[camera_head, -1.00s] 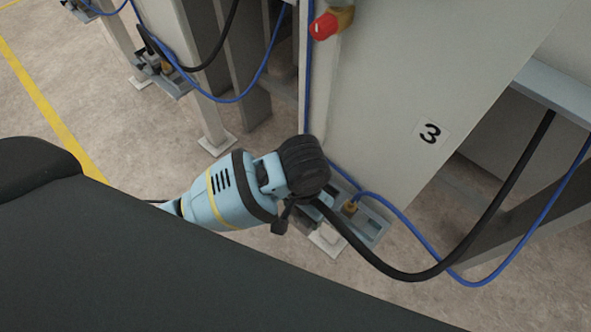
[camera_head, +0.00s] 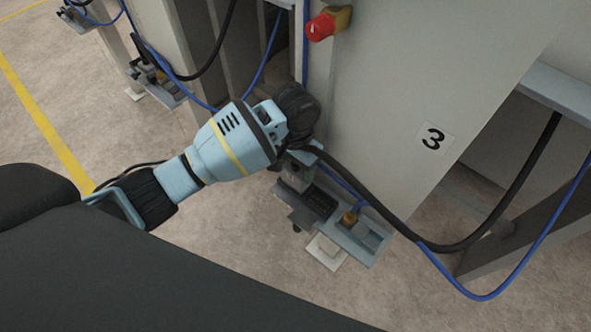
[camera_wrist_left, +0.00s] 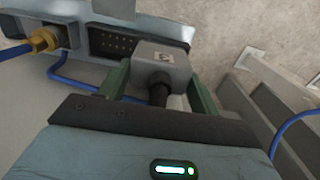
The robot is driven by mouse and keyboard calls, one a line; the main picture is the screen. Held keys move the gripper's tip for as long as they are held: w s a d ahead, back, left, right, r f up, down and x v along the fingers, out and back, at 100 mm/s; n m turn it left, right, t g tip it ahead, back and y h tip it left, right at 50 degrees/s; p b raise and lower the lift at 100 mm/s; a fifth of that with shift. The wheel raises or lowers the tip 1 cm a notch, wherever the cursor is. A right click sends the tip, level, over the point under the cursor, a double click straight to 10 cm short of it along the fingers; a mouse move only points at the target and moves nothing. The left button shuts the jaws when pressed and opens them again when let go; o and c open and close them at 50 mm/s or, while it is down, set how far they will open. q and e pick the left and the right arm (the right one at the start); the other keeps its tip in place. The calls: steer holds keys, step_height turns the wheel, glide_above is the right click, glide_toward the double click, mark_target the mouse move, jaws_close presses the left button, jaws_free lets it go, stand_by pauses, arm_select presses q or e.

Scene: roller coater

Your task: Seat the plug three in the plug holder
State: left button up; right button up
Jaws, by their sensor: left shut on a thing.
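Plug three is a grey block with a small label and a black cable. In the left wrist view the plug (camera_wrist_left: 168,65) sits between the two green fingers of my left gripper (camera_wrist_left: 161,76), which is shut on it. In the head view the plug (camera_head: 297,174) shows just below my left gripper (camera_head: 297,160). The plug holder (camera_head: 318,203) has a black socket block on a pale blue bracket, low beside the cabinet marked 3. In the left wrist view the socket face (camera_wrist_left: 113,42) shows rows of holes, partly covered by the plug. I cannot tell whether plug and holder touch.
A brass fitting (camera_head: 349,218) with a blue hose sits on the same bracket; it also shows in the left wrist view (camera_wrist_left: 44,40). The black cable (camera_head: 400,227) loops right. The cabinet (camera_head: 400,90) with a red knob (camera_head: 321,27) stands close behind.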

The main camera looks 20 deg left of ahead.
mark_target(295, 166)
arm_select(q)
steer(key=shift+w+a, duration=0.15)
steer(key=shift+w, duration=0.25)
step_height(295, 166, down, 4)
steer(key=shift+s+r+b, duration=0.1)
steer(key=shift+r+b, duration=0.05)
steer(key=shift+b, duration=0.4)
steer(key=o, duration=1.2)
